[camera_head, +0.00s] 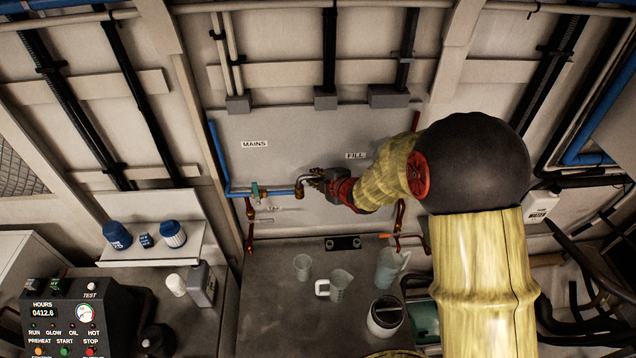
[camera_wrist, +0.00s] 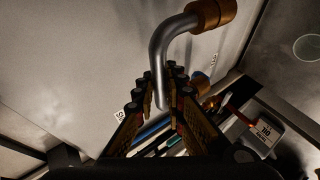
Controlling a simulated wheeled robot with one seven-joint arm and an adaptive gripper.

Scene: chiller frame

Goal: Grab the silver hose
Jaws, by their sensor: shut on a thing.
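The silver hose (camera_head: 304,179) is a short bent metal tube at the wall panel, right of the blue pipe and green-handled valve. In the wrist view the silver hose (camera_wrist: 163,45) curves down from a brass fitting (camera_wrist: 212,12), and its lower end lies between my fingers. My gripper (camera_head: 320,178) reaches it from the right, below the FILL label. In the wrist view my gripper (camera_wrist: 160,88) has its fingers on both sides of the tube, shut on it. The exact contact is partly hidden by the dark fingers.
A green-handled valve (camera_head: 256,190) on the blue pipe (camera_head: 222,165) is close at left. Below, the worktop (camera_head: 262,325) carries clear jugs (camera_head: 390,268), a cup (camera_head: 302,267) and a white tub (camera_head: 385,315). A control box (camera_head: 75,315) stands at lower left.

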